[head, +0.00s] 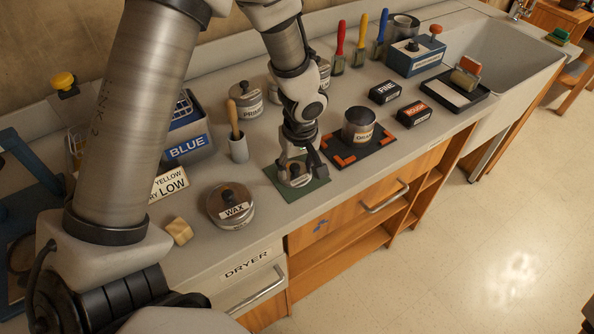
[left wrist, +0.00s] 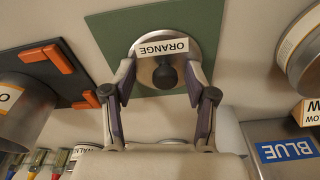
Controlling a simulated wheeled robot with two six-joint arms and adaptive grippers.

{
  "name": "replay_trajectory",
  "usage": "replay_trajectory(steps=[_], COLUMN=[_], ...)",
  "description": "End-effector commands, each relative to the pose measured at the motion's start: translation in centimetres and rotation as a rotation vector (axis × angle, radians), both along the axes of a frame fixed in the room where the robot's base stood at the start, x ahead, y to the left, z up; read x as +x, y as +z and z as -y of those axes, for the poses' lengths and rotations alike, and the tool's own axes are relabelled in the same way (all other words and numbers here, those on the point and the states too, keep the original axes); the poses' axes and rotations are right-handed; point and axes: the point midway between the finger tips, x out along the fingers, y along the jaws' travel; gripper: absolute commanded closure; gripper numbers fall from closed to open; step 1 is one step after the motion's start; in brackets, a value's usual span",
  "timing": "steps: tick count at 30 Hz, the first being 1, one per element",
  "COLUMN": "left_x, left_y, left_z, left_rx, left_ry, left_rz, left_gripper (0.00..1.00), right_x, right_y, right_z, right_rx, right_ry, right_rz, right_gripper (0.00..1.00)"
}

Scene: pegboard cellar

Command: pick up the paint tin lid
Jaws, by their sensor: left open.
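The paint tin lid (left wrist: 150,64) is round and grey with a dark knob and a white ORANGE label. It lies on a green mat (left wrist: 105,30). In the head view the lid (head: 289,181) is partly hidden by my left gripper (head: 297,168), which comes down over it. In the left wrist view the open fingers of my left gripper (left wrist: 162,88) stand on either side of the lid's near part and the knob. Whether they touch it I cannot tell. My right gripper does not show.
A WAX tin (head: 231,206) stands left of the green mat. A dark mat with orange corners (head: 380,153) bears an open tin (head: 358,126) on the right. A brush holder (head: 238,149) and a BLUE box (head: 188,150) stand behind left. The counter's front edge is close.

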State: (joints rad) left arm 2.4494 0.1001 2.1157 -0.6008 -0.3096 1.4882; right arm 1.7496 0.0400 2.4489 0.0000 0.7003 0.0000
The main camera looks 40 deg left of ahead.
Motion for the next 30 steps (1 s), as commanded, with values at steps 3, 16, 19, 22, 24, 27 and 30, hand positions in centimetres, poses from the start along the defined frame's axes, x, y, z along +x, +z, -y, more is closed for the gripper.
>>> replay_trajectory(steps=[3,16,19,22,24,27,30], left_x=[0.1,0.1,0.1,0.2,0.2,0.3,0.2], left_y=[0.0,0.0,0.1,1.0,2.4,4.9,7.3], left_z=[0.0,0.0,0.0,0.0,0.0,0.0,0.0], left_rx=[0.000,-0.001,-0.001,0.000,0.000,0.000,-0.001], left_ry=[0.000,-0.001,-0.001,-0.001,0.000,0.000,0.000], left_rz=[0.002,0.003,0.003,0.006,0.007,0.009,0.008], left_gripper=[0.45,1.00,1.00,1.00,1.00,1.00,1.00], right_x=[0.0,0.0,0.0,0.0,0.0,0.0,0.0], right_y=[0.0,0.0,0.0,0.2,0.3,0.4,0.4], right_z=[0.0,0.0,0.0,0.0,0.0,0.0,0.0], right_rx=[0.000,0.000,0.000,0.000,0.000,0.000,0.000], right_ry=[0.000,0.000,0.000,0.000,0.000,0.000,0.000], right_rz=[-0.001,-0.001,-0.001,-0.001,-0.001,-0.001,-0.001], right_gripper=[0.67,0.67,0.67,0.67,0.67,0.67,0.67])
